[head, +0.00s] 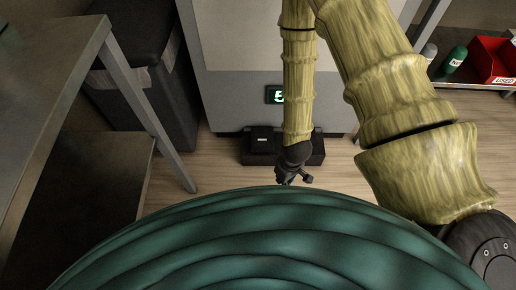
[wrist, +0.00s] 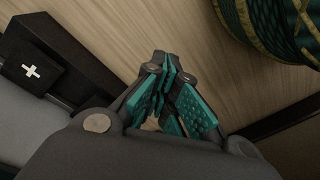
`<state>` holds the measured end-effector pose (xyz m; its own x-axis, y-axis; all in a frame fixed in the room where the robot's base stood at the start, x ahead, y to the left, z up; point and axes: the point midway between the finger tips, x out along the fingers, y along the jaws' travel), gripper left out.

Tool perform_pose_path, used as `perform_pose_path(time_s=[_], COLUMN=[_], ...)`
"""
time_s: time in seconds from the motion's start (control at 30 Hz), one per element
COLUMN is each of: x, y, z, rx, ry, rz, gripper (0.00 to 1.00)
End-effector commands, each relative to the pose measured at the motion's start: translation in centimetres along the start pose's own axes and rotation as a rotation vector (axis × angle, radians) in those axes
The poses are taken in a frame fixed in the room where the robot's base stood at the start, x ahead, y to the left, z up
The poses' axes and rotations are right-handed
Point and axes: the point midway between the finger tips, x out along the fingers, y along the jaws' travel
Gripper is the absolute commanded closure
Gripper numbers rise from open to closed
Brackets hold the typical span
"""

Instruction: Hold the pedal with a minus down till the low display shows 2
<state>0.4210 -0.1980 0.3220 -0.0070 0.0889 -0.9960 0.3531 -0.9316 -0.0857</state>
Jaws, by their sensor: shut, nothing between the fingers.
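The low display (head: 274,95) is a small dark panel on the front of the pale cabinet, with a green digit that looks like 5. My arm hides part of its right side. The black pedal base (head: 315,150) stands on the floor below it. In the wrist view, a dark pedal with a white plus (wrist: 32,71) is at the upper left.
A grey table (head: 60,60) and a dark bin (head: 150,65) stand at the left. At the right, a low shelf holds a green bottle (head: 455,59) and a red box (head: 494,60). Wooden floor (head: 225,170) around the pedal base is clear.

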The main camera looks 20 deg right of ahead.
Motion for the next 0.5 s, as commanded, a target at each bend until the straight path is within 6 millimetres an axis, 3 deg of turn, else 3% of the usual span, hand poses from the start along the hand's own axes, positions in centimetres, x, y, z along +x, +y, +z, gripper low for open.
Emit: perform_pose_path(time_s=[0.03, 0.2, 0.5], x=[2.0, 3.5, 2.6], y=[0.7, 2.3, 5.7], z=[-2.5, -9.7, -20.7], rx=[-0.070, -0.334, -0.754], ry=[0.010, 0.007, -0.027], rz=[-0.003, -0.010, 0.034], gripper=[1.00, 1.00, 1.00])
